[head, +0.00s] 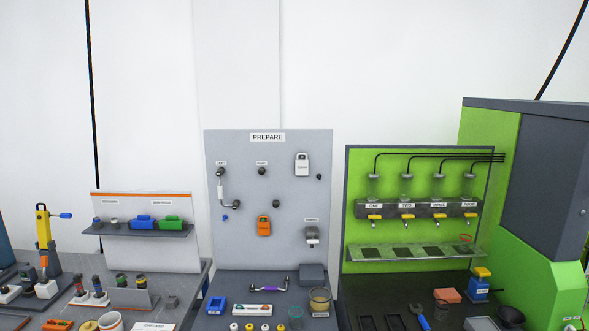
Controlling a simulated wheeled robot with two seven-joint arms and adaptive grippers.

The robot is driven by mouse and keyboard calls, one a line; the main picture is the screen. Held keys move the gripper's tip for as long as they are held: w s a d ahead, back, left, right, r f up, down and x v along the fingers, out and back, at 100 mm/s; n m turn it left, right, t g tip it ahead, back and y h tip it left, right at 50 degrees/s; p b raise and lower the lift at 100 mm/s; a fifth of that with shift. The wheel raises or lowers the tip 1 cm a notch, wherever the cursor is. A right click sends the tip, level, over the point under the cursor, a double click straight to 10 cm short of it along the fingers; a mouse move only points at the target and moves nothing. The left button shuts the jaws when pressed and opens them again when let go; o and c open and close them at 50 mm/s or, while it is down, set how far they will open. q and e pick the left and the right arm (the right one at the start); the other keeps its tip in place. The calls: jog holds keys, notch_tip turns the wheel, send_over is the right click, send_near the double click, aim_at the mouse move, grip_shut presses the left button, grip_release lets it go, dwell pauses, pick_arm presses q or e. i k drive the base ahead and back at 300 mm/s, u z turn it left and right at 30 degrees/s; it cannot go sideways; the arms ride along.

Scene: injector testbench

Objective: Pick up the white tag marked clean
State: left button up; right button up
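A white tag (302,166) hangs near the top right of the grey panel marked PREPARE (230,170). It has a dark marking low on its face, too small to read for sure. An orange tag (264,226) hangs lower on the same panel, near its middle. Neither of my grippers shows in the head view.
Black knobs, a crank-like handle (221,188) and a grey fitting (312,236) are on the panel. A green test stand (360,235) is right; a shelf (140,231) is left.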

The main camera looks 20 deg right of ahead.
aim_at(301, 167)
jog(key=u, duration=0.5)
jog(key=i, duration=1.5)
jog(key=z, duration=0.4)
